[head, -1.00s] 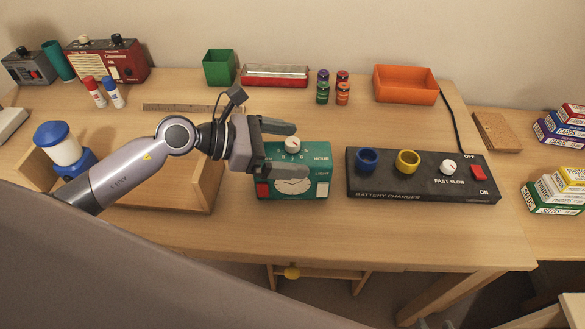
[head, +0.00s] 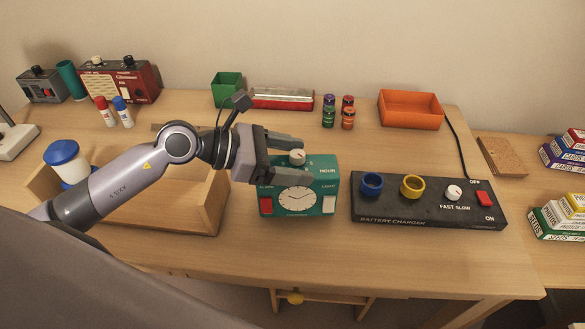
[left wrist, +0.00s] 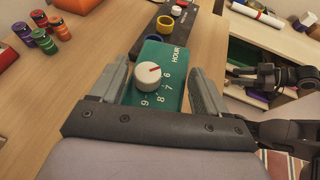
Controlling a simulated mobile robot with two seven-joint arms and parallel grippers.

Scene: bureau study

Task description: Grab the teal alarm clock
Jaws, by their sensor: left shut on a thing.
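The teal alarm clock (head: 297,202) stands upright on the desk in the head view, its white dial facing front, with a white knob on top and red and white buttons on its face. My left gripper (head: 288,158) reaches it from the left and is shut on the clock's upper part. In the left wrist view the clock's top (left wrist: 160,75), with its knob and hour numbers, sits between the two fingers of my left gripper (left wrist: 165,85). The clock's underside is hidden, so I cannot tell whether it touches the desk. My right gripper is not seen in the head view.
A black battery charger (head: 425,215) lies close to the right of the clock. A wooden tray (head: 207,205) is under my left arm. Several small batteries (head: 338,112) and an orange bin (head: 410,108) stand behind. The desk in front of the clock is clear.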

